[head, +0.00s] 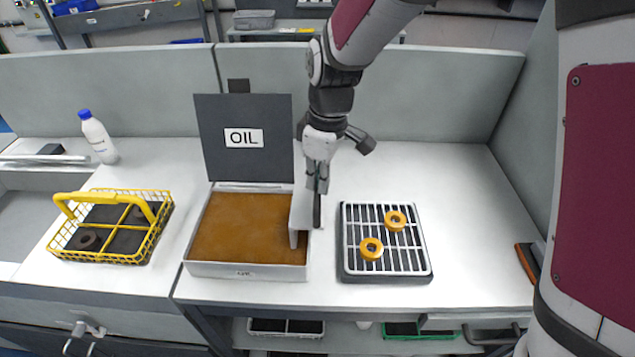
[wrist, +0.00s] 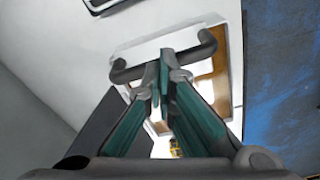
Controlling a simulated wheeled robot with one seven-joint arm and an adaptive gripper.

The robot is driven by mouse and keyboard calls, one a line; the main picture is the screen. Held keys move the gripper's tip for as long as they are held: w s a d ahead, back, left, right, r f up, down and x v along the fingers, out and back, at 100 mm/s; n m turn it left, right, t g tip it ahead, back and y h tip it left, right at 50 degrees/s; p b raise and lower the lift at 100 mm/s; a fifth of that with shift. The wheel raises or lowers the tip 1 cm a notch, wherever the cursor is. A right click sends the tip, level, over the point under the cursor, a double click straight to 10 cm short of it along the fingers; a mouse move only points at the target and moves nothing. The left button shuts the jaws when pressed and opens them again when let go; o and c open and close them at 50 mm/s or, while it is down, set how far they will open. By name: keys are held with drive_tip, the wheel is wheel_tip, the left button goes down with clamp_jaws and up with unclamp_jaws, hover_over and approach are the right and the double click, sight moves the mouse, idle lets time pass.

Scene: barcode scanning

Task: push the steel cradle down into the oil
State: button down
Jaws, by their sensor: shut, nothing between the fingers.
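The oil bath is an open steel tank (head: 215,269) of brown oil (head: 235,225), with its dark lid (head: 220,150) standing up behind, labelled OIL. The pale steel cradle (head: 302,210) is at the tank's right side, with a grey end hanging over the oil; my fingers partly cover it. My gripper (head: 317,220) points down beside the cradle, shut and empty. In the wrist view its green-sided fingers (wrist: 164,70) are closed together in front of a pale plate with dark curved ends (wrist: 160,46), which looks like the cradle. I cannot tell whether they touch it.
A black tray with a white rack (head: 346,235) stands to the right, holding two orange rings (head: 395,221). A yellow wire basket (head: 148,250) with a dark ring stands to the left. A white bottle with a blue cap (head: 98,138) stands behind it.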

wheel_tip(320, 180, down, 3)
drive_tip(key=shift+f+b, duration=0.2)
drive_tip(key=shift+b, duration=0.35)
drive_tip(key=d, duration=0.1)
drive_tip(key=s+d+r+p, duration=0.1)
drive_tip(key=shift+d+r, duration=0.1)
drive_tip(key=shift+d, duration=0.25)
wheel_tip(320, 180, up, 12)
drive_tip(key=d, duration=0.1)
drive_tip(key=shift+s, duration=0.3)
drive_tip(key=shift+d, duration=0.1)
idle(0.7)
